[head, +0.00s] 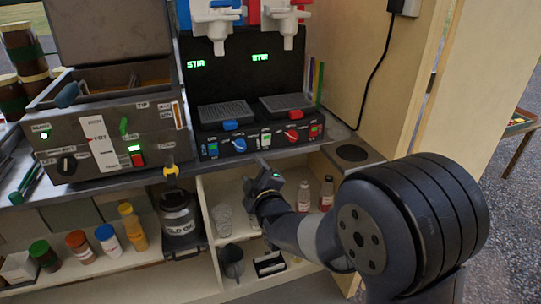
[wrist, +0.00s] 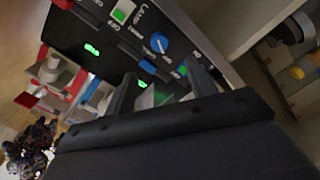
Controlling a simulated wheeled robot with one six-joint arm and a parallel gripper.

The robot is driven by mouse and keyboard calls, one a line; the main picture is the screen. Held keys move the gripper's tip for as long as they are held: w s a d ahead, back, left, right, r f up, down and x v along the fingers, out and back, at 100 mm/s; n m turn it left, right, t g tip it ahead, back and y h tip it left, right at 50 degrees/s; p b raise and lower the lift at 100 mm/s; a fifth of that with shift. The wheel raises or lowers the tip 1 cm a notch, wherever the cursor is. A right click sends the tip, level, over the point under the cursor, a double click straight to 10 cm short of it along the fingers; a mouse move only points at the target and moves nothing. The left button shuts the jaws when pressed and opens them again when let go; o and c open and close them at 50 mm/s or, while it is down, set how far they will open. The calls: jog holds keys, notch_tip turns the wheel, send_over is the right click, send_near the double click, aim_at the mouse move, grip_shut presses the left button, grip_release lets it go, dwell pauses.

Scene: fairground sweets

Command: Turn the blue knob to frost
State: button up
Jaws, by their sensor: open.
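The blue knob (head: 239,145) is on the left part of the dark front panel of the slush machine (head: 210,138). In the wrist view the blue knob (wrist: 160,42) has a pale pointer mark, and small white lettering sits around it, too small to read surely. Two green displays in the head view seem to read "STIR". My gripper (head: 264,171) is just below and to the right of the knob, apart from it. In the wrist view my gripper (wrist: 162,88) has its two fingers spread and empty, with the knob beyond them.
A red knob (head: 291,135) is on the panel's right half. Left stands a grey fryer-like box (head: 110,135). Below the counter are a dark canister (head: 180,220) and red bottles (head: 304,197). A wooden wall panel (head: 380,80) stands at the right.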

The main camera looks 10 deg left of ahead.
aim_at(241, 148)
jog(key=x, duration=1.1)
jog(key=shift+w+a+r, duration=0.1)
jog(key=shift+w+a, duration=0.05)
jog(key=shift+w, duration=0.05)
jog(key=c, duration=1)
jog(key=shift+o, duration=0.2)
